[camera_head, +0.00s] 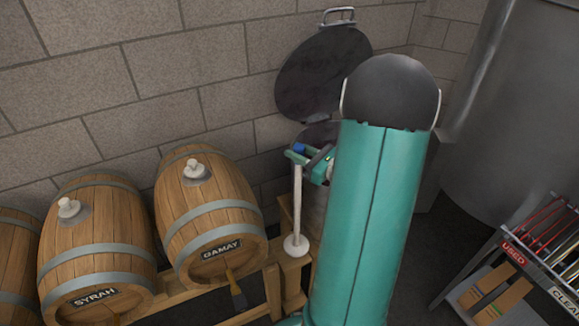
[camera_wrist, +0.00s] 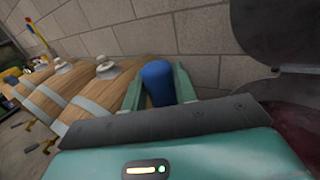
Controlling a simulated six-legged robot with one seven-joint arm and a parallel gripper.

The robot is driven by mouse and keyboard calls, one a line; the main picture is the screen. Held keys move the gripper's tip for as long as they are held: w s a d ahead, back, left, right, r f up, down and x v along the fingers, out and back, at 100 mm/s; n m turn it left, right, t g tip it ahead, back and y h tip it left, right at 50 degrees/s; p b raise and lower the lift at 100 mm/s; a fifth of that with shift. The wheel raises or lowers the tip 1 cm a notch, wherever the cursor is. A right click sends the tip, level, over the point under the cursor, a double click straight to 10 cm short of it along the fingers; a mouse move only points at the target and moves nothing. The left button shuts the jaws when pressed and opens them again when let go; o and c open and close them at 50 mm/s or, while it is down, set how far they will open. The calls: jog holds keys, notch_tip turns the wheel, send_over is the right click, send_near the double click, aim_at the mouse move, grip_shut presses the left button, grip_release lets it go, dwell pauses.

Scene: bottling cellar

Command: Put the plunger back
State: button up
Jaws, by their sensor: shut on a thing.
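The plunger (camera_head: 297,205) has a pale upright rod, a white round foot and a blue handle. My gripper (camera_head: 311,158) is shut on the blue handle, which also shows between the two green fingers in the wrist view (camera_wrist: 158,82). The rod hangs about upright below the fingers. Its foot is in front of a wooden stand (camera_head: 283,208) to the right of the Gamay barrel; I cannot tell whether it touches the wood. The foot is hidden in the wrist view.
The Gamay barrel (camera_head: 208,238) and Syrah barrel (camera_head: 98,262) lie on a wooden rack at left. A dark round lid (camera_head: 322,75) stands raised at the wall; the vessel below is mostly behind my arm. A cart (camera_head: 520,262) marked USED and CLEAN stands at right.

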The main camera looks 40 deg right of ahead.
jog(key=w+f, duration=0.3)
jog(key=f, duration=0.4)
jog(key=shift+w+a, duration=0.15)
jog(key=shift+w, duration=0.05)
jog(key=o, duration=1)
jog(key=shift+f, duration=0.15)
jog(key=shift+o, duration=0.2)
